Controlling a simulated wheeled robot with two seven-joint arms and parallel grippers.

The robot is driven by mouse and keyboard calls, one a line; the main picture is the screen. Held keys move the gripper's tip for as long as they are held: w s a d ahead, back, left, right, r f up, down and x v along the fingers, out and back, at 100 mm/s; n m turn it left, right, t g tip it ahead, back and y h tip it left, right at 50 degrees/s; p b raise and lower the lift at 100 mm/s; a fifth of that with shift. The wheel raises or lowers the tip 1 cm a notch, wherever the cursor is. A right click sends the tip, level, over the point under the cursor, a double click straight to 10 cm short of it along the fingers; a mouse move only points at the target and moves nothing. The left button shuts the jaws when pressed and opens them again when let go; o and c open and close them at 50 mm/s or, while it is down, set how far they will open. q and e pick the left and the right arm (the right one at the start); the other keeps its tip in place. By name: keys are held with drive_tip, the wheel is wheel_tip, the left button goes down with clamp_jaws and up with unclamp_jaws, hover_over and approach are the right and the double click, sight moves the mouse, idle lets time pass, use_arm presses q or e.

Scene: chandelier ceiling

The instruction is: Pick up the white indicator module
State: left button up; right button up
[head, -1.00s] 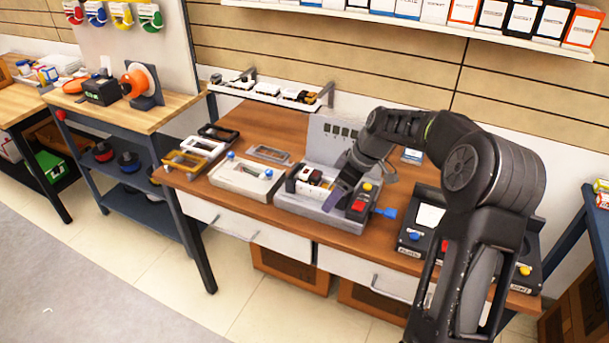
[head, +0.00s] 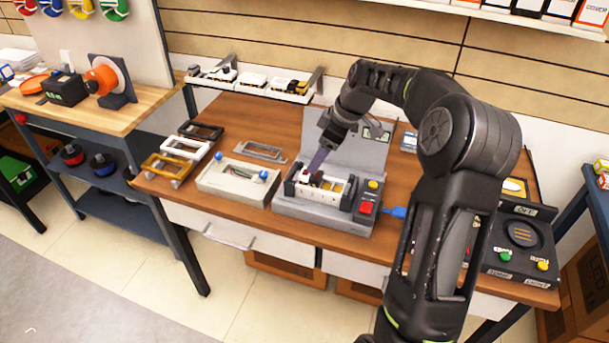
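Small white modules lie in the white rail tray (head: 241,86) at the back of the bench; I cannot tell which is the white indicator module. A white module with dark parts (head: 220,74) is at the tray's left, and a white and yellow one (head: 293,86) at its right. My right gripper (head: 311,172) points down into the grey fixture (head: 333,216), its purple fingertips at the small red and dark parts inside a white frame. Whether the fingers are shut, or hold anything, is too small to tell. My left gripper is not in view.
A white housing (head: 238,178) stands left of the fixture, with empty frames (head: 191,147) beyond it. A black control box (head: 521,235) stands at the right. A lidded panel (head: 361,151) rises behind the fixture. Bare wood (head: 255,122) lies before the tray.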

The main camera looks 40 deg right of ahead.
sight(307, 173)
drive_tip(key=shift+x, duration=1.2)
drive_tip(key=shift+w+a+f+p, duration=0.1)
drive_tip(key=shift+p, duration=0.25)
drive_tip(key=shift+w+a+f, duration=0.1)
drive_tip(key=shift+f, duration=0.15)
drive_tip(key=p+x, duration=0.2)
drive_tip(key=x, duration=0.1)
drive_tip(key=shift+w+f, duration=0.4)
drive_tip(key=shift+f, duration=0.25)
drive_tip(key=shift+c, duration=0.6)
drive_tip(key=c, duration=1.3)
